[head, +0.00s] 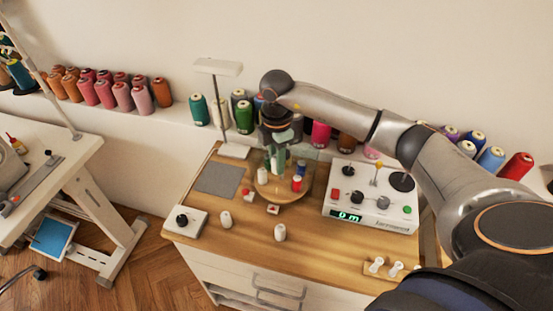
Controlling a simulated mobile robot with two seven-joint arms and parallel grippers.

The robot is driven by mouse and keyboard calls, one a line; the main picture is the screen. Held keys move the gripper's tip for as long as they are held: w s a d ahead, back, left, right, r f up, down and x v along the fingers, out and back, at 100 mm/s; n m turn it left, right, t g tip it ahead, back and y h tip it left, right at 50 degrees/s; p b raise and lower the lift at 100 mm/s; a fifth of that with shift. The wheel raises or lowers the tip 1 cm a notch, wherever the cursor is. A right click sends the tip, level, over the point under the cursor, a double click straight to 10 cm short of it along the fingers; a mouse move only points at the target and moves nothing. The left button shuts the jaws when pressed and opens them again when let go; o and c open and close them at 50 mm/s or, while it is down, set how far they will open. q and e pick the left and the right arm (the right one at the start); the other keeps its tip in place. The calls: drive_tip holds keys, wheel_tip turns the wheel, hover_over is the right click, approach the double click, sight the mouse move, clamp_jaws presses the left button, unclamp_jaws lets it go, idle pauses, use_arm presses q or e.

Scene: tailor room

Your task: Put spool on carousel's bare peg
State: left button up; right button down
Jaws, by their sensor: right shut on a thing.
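The carousel (283,196) is a round wooden disc on the small wooden table, carrying several small spools, among them a red one (297,184), a white one (262,174) and a blue one (301,168). My right gripper (276,165) reaches down from above over the carousel and is shut on a spool. The held spool is mostly hidden by the gripper, so its colour and its gap to a peg cannot be told. The bare peg cannot be made out. My left gripper is not in view.
Two white spools (226,219) stand on the table's front part. A control box (370,196) with knobs stands right of the carousel, a grey mat (219,178) and a lamp (218,68) left of it. Large thread cones (244,117) line the ledge behind.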

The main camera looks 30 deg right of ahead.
drive_tip(key=shift+f, duration=0.2)
drive_tip(key=shift+f+b, duration=1.7)
drive_tip(key=shift+f, duration=0.55)
drive_tip(key=shift+f+b, duration=0.9)
drive_tip(key=shift+f, duration=0.7)
drive_tip(key=shift+f+b, duration=0.35)
drive_tip(key=shift+f, duration=0.3)
drive_tip(key=c, duration=0.6)
unclamp_jaws()
drive_tip(key=shift+r, duration=0.15)
wheel_tip(320, 180, up, 12)
drive_tip(key=shift+r, duration=0.2)
drive_tip(key=shift+s, duration=0.1)
